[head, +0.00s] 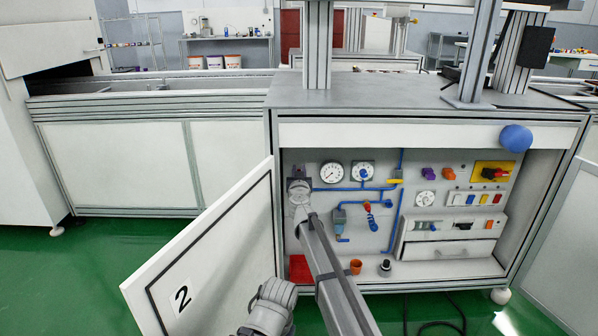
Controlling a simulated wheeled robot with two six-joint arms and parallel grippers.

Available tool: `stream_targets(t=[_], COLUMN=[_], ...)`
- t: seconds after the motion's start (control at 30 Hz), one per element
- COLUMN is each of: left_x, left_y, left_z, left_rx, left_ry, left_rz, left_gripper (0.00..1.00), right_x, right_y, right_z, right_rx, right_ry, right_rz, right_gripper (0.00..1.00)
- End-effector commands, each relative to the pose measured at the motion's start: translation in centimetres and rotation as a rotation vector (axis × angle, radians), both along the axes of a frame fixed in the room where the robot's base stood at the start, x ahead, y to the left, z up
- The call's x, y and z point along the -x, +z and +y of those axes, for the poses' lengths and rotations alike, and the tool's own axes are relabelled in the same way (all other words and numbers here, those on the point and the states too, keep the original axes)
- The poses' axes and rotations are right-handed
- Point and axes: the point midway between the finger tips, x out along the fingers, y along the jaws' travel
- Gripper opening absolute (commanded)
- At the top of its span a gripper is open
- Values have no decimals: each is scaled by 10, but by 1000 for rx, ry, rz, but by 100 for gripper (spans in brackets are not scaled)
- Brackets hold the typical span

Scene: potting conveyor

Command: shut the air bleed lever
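The open cabinet shows a white panel (340,240) with blue air pipes (345,189). My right gripper (298,185) is at the panel's left side, by the left end of the upper pipe. It covers what lies behind it. Its fingers are too small to tell open from shut, or whether they touch anything. My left gripper is not in view.
The cabinet door (215,250), marked 2, stands open at the left. Switches and a drawer (450,249) are at the right. An orange cup (355,266) and a dark knob (385,267) stand on the cabinet floor.

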Motion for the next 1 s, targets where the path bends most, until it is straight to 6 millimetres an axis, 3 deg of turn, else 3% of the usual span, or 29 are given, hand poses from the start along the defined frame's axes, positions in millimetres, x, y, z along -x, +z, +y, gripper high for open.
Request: stream_targets(t=[0.2,0.73,1.0], left_x=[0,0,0], left_y=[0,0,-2], left_z=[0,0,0], left_rx=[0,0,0], left_ry=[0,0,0], left_rz=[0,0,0], left_gripper=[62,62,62], right_x=[0,0,0], right_y=[0,0,-1], right_z=[0,-1,-8], right_rx=[0,-19,-161], right_ry=[0,0,0], right_rz=[0,0,-1], right_gripper=[0,0,0])
